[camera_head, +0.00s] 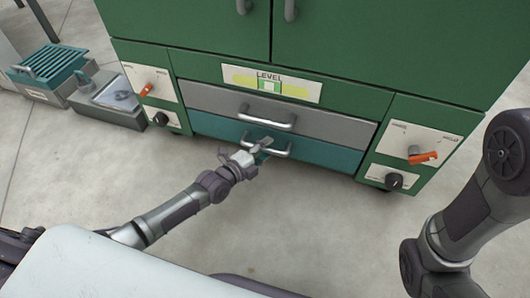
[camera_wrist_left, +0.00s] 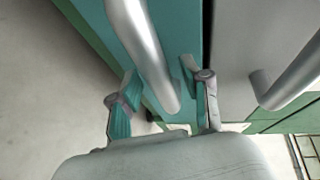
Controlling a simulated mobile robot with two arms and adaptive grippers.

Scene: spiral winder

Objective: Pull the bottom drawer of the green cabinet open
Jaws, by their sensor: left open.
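The green cabinet (camera_head: 440,118) stands ahead of me. Its teal bottom drawer (camera_head: 335,157) sits under a grey drawer (camera_head: 340,128) and looks shut, about flush with the front. The bottom drawer's silver bar handle (camera_head: 282,153) is partly covered by my left gripper (camera_head: 262,150). In the left wrist view the handle (camera_wrist_left: 142,45) runs between the two open fingers of the left gripper (camera_wrist_left: 160,80), with a visible gap to the right finger. I cannot tell whether the left finger touches it. My right arm shows at the right, its gripper out of view.
The upper drawer handle (camera_head: 267,118) is close above my left gripper. Panels with orange levers (camera_head: 423,157) and black knobs flank the drawers. Grey-and-teal boxes (camera_head: 108,98) stand on the floor at left. The floor (camera_head: 300,215) before the drawers is clear.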

